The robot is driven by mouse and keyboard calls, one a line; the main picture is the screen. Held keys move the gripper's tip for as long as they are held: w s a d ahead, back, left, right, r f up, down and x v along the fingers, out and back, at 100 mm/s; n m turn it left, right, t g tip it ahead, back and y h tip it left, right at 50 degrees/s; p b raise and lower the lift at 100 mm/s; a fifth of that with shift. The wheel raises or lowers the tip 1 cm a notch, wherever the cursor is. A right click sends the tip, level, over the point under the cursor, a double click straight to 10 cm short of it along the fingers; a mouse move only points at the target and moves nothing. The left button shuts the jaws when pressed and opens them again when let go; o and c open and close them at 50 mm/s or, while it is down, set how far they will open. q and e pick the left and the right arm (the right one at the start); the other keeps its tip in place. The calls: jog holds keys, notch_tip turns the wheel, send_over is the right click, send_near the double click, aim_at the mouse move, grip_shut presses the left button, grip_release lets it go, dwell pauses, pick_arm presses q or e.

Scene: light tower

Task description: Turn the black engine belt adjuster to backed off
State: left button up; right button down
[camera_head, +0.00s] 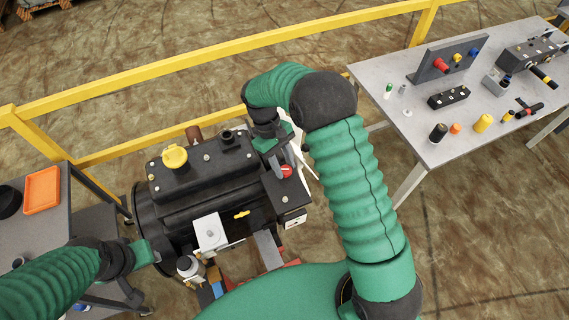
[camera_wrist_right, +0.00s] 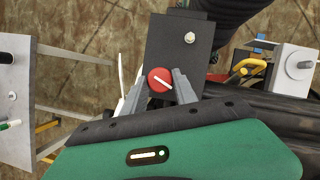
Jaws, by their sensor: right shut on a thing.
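The black engine (camera_head: 205,178) stands in the middle of the head view, with a yellow cap on top. A red round knob (camera_head: 287,171) with a white line sits on a black panel at its right end; I take it to be the belt adjuster. In the right wrist view the knob (camera_wrist_right: 160,80) lies between the two grey fingers of my right gripper (camera_wrist_right: 159,84), which is shut on it. The white line slants down to the right. My left gripper (camera_head: 150,255) is beside the engine's left end; its fingers do not show clearly.
A yellow railing (camera_head: 200,65) runs behind the engine. A grey table (camera_head: 420,120) with several small parts stands at the right. An orange tray (camera_head: 41,190) lies on a dark bench at the left. A white box (camera_head: 211,232) is on the engine's front.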

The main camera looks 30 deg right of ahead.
jog(key=n, duration=0.2)
jog(key=n+t+h, duration=0.1)
jog(key=n, duration=0.1)
jog(key=shift+a+r+n+h, duration=0.1)
jog(key=shift+n+h, duration=0.2)
dwell(0.3)
jog(key=c, duration=1.3)
grip_release()
jog(key=o, duration=0.3)
